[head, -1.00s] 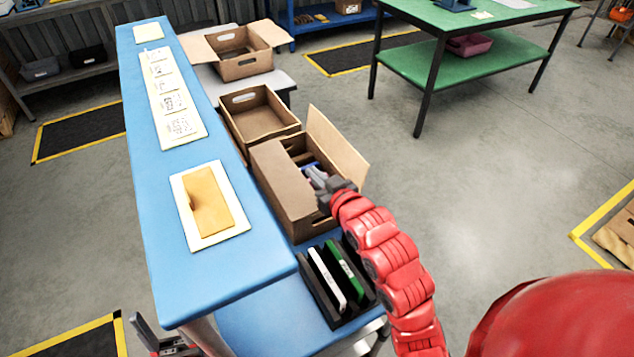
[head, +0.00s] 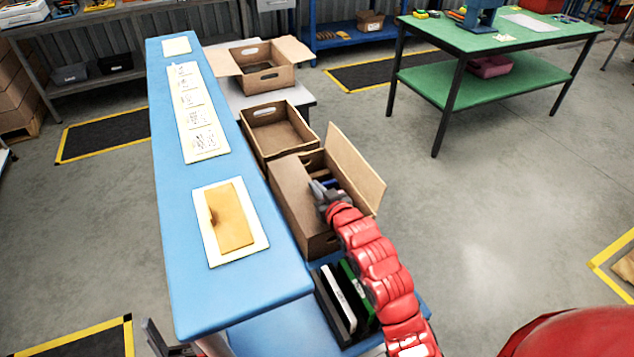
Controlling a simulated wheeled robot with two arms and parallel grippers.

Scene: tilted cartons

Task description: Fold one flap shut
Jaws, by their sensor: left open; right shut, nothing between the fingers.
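The nearest carton (head: 292,197) stands on the lower blue surface, right of the long blue table. Its left flap (head: 295,190) lies over the left part of the opening. Its right flap (head: 356,168) stands up, leaning outward. My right gripper (head: 318,188) is shut and empty at the carton's opening, by the edge of the left flap; whether it touches the flap I cannot tell. Something blue and dark shows inside the carton. My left gripper (head: 165,345) is open at the bottom edge, left of the blue table, far from the carton.
An open carton (head: 273,137) stands just behind, and another with spread flaps (head: 262,70) farther back. A black rack (head: 343,300) with a white and a green item is in front of the carton. The blue table (head: 185,260) bounds the left side.

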